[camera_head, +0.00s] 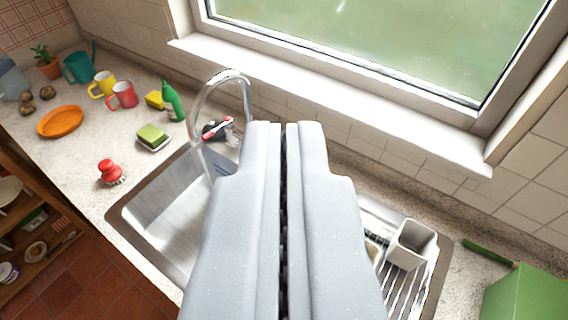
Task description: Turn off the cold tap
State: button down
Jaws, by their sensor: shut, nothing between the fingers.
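The chrome tap (248,95) has a tall arched spout and stands behind the metal sink (150,225), to the left of my gripper. A pale, clear streak below the spout's end looks like running water. At the tap's base is a handle with a red mark (217,127), with dark parts beside it. I cannot make out a separate cold handle; it may be among these parts or behind my gripper. My gripper (284,126) is shut and empty. It points toward the back wall in the middle of the view and covers much of the sink.
A green bottle (174,102), green sponge (152,136) and red brush (110,172) stand left of the sink. Mugs and an orange plate (61,121) are farther left. A window sill (330,102) runs behind.

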jog(key=shift+w, duration=0.1)
jog(key=w+d+f+g+y+b, duration=0.15)
jog(key=w+f+g, duration=0.25)
jog(key=w+f, duration=1)
jog(key=w+d+f+g+y+b, duration=0.1)
jog(key=w+d+f+g+y, duration=0.15)
jog(key=w+f, duration=1.1)
jog(key=w+d+f+m+g+y, duration=0.1)
jog(key=w+d+f, duration=0.15)
jog(key=f, duration=0.55)
jog(key=w+d+f+g, duration=0.1)
jog(key=w+f+g, duration=0.15)
jog(key=f, duration=0.55)
jog(key=w+a+f+t, duration=0.1)
jog(key=w+a+f, duration=0.5)
jog(key=a, duration=0.1)
jog(key=shift+a+f, duration=0.2)
jog(key=shift+a, duration=0.15)
